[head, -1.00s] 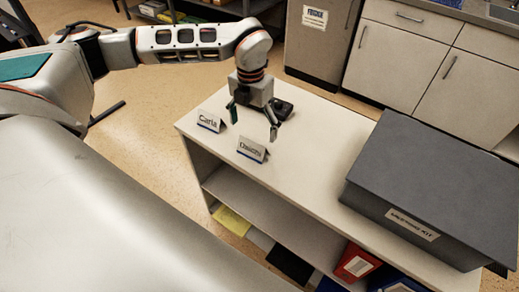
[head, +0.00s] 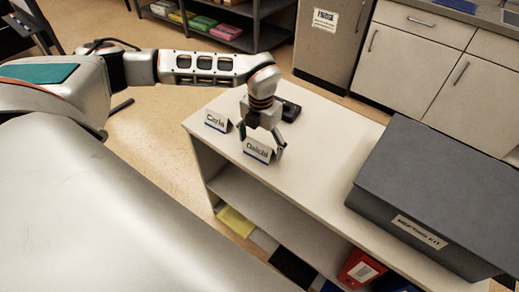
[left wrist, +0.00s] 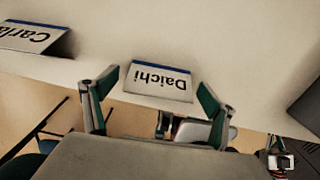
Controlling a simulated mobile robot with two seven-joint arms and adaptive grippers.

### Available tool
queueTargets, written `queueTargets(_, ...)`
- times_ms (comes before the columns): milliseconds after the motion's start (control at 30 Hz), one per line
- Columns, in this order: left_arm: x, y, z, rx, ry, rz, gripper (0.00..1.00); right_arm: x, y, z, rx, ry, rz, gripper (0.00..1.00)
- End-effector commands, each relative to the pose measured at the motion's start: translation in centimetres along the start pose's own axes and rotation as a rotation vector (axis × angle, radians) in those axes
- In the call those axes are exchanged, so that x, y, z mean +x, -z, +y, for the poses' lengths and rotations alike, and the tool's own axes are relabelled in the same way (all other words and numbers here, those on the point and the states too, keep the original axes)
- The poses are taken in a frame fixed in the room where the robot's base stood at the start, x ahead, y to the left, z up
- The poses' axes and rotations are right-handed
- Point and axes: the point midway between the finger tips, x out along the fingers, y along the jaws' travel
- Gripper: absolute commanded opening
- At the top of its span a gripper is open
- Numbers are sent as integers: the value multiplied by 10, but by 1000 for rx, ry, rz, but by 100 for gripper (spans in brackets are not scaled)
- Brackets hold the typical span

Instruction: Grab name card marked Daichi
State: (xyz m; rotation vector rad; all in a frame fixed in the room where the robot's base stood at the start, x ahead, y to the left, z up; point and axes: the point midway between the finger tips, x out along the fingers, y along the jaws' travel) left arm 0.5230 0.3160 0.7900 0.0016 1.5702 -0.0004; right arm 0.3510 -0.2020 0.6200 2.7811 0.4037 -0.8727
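The name card marked Daichi (head: 257,150) is a white folded card with a blue lower edge, standing on the white shelf unit's top. In the left wrist view the Daichi card (left wrist: 158,81) lies between the two fingers, with a gap on each side. My left gripper (head: 261,145) is open around the card in the head view, and its spread fingers also show in the left wrist view (left wrist: 152,96). Whether the fingers touch the card is unclear in the head view.
A second card marked Carla (head: 217,121) stands left of the Daichi card. A small black object (head: 290,110) lies behind my gripper. A large dark grey box (head: 440,190) takes up the right part of the top (head: 325,150). Cabinets stand behind.

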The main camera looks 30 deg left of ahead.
Motion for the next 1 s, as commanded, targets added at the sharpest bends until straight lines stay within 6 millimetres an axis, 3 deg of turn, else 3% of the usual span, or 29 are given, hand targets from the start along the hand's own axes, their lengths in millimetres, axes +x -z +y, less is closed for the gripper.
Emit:
queueTargets(33, 0, 0, 0, 0, 0, 0, 75, 0, 0, 0, 0, 0, 0, 0)
queueTargets(100, 0, 0, 0, 0, 0, 0, 57, 0, 1, 0, 0, -1, 1, 0)
queueTargets(133, 0, 0, 0, 0, 0, 0, 55, 0, 1, 0, 0, -1, 2, 0)
queueTargets(467, -1, 0, 0, 0, 0, 0, 55, 0, 4, 1, 1, -2, 7, 0)
queueTargets(667, -11, 0, 0, 0, 1, -2, 55, -1, 5, 1, 1, -3, 8, 0)
queueTargets(867, -43, -1, 0, 0, 1, -5, 55, -2, 8, 2, 0, -3, 9, 0)
queueTargets(1000, -80, -2, 0, -1, 1, -7, 55, -4, 11, 3, 0, -4, 10, 0)
